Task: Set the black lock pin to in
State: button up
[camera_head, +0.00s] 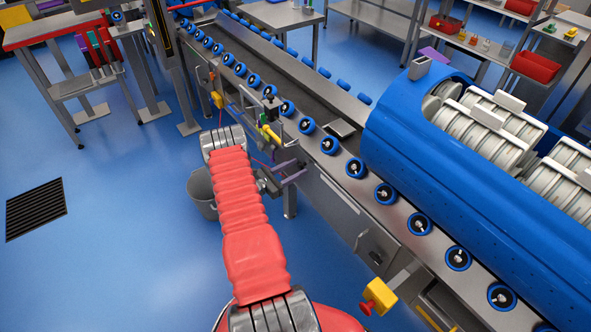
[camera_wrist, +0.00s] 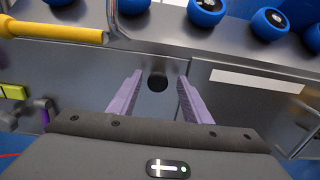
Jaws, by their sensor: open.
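A dark round end (camera_wrist: 158,83), which looks like the black lock pin seen end-on, sits on the steel side panel of the conveyor in the wrist view. How far it stands out from the panel I cannot tell. My gripper (camera_wrist: 157,80) is open, with its two purple fingers to the left and right of the round end in the picture. Nothing is held between them. Whether the tips reach the pin's depth is unclear. In the head view my gripper (camera_head: 296,170) is beside the conveyor's side, and I cannot make out the pin there.
Blue rollers (camera_head: 384,193) line the conveyor edge above the panel. A yellow bar (camera_wrist: 55,32) juts out at upper left in the wrist view.

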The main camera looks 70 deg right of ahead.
jog(key=v, duration=1.3)
jog(key=shift+a, duration=0.2)
jog(key=shift+r, duration=0.1)
